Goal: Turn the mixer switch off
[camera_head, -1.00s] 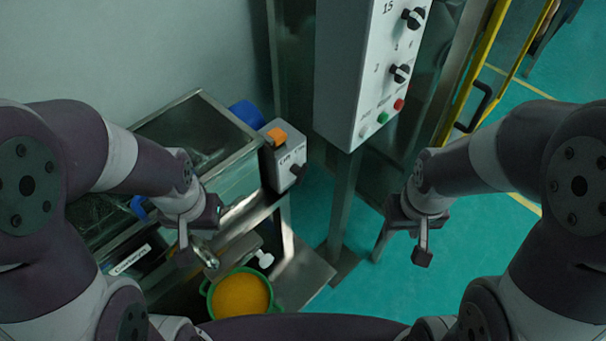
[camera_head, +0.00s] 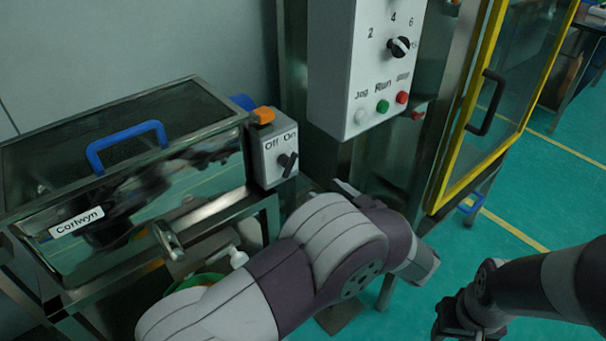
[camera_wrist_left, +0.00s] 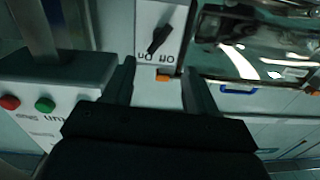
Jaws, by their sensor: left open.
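The switch is a black knob (camera_head: 288,163) on a grey box (camera_head: 270,170) marked Off and On, with an orange part (camera_head: 262,115) on top. In the left wrist view the knob (camera_wrist_left: 158,40) shows upside down, tilted, its label-side end toward On. My left gripper (camera_head: 328,187) is right of and slightly below the box in the head view, largely hidden by my arm. In the left wrist view my left gripper (camera_wrist_left: 160,88) is open and empty, its fingers apart, with the box beyond them. My right gripper (camera_head: 465,318) is low at the right, dark and partly cut off.
A metal machine labelled Corlwyn (camera_head: 110,215) with a blue-handled lid (camera_head: 127,140) stands left of the box. A control panel (camera_head: 335,90) with a dial and coloured buttons hangs above right. A yellow-framed door (camera_head: 465,120) is farther right. A green-rimmed bowl (camera_head: 200,280) is partly hidden below.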

